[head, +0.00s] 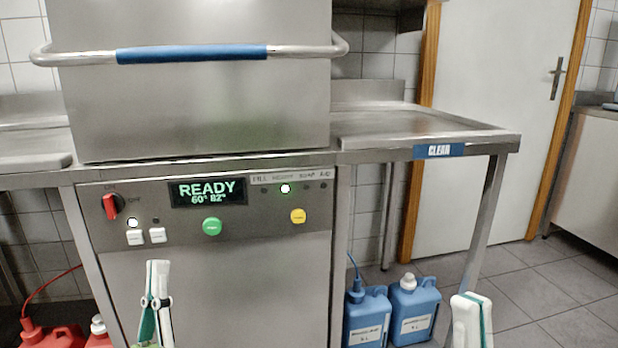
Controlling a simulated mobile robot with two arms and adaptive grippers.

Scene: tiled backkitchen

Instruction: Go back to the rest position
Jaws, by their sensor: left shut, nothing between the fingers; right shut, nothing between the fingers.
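My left gripper (158,266) shows in the head view at the lower left, pointing up in front of the dishwasher's lower panel. It is shut and empty. My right gripper (472,298) is at the bottom edge, right of the blue canisters and in front of the table leg. It is shut and empty, and only its upper part shows. The dishwasher (200,110) stands ahead with its hood down and its blue-sleeved handle (190,54) across the front. Its display (207,192) reads READY, 60° 82°.
A white door (495,120) is behind. Tiled floor (540,285) is free at right.

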